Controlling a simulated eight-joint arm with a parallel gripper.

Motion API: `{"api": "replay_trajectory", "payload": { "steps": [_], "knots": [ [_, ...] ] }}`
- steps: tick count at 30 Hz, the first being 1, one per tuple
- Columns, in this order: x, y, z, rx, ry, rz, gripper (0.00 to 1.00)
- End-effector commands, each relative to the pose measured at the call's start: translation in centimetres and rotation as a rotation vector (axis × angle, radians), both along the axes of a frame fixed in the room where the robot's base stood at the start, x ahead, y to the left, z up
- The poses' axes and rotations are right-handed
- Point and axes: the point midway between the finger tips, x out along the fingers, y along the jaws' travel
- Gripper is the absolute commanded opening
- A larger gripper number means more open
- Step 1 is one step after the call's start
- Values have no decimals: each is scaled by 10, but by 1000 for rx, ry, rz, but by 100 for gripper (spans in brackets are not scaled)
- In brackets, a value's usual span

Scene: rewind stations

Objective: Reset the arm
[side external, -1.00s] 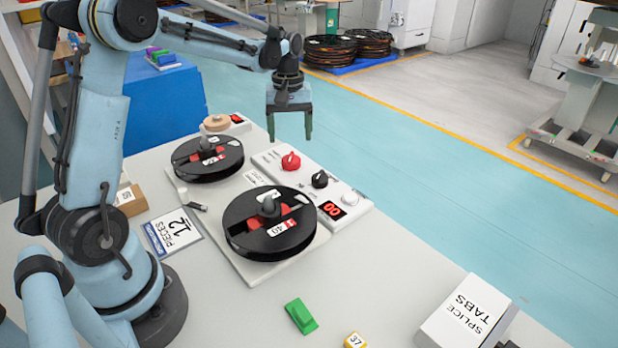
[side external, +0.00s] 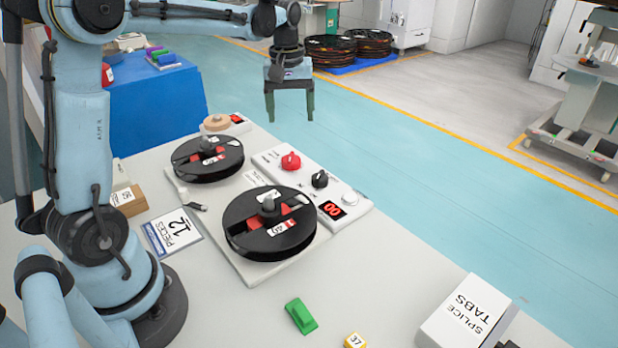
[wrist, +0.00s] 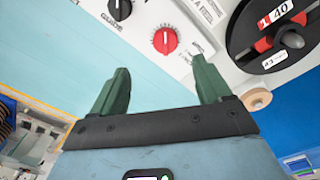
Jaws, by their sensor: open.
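My gripper (side external: 290,116) hangs in the air beyond the far end of the rewind station, over the teal floor, fingers pointing down. Its two green fingers are apart with nothing between them. They also show apart and empty in the wrist view (wrist: 158,85). The rewind station has a near black reel (side external: 268,224) and a far black reel (side external: 208,158) on a pale base. A white control panel (side external: 270,160) beside them carries a red knob (side external: 290,161), a black knob (side external: 320,179) and a red display reading 00 (side external: 331,209).
A green block (side external: 301,316), a yellow tag marked 37 (side external: 355,341) and a splice tabs box (side external: 464,314) lie on the near table. A "12 pieces" card (side external: 172,232) lies left of the reels. A wooden disc (side external: 216,122) sits at the table's far end.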

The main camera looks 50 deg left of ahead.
Motion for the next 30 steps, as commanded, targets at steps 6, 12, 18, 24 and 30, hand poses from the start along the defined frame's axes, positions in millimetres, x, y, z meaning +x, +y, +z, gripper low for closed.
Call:
{"api": "replay_trajectory", "payload": {
  "steps": [6,12,18,24,30],
  "knots": [
    [-29,-44,17,52,-124,-218,77],
    [-60,-79,20,112,-242,-420,77],
    [-92,-109,12,179,-359,-616,77],
    [-119,-131,-4,246,-464,-784,77],
    [-130,-141,-15,284,-518,-868,77]
  ]
}}
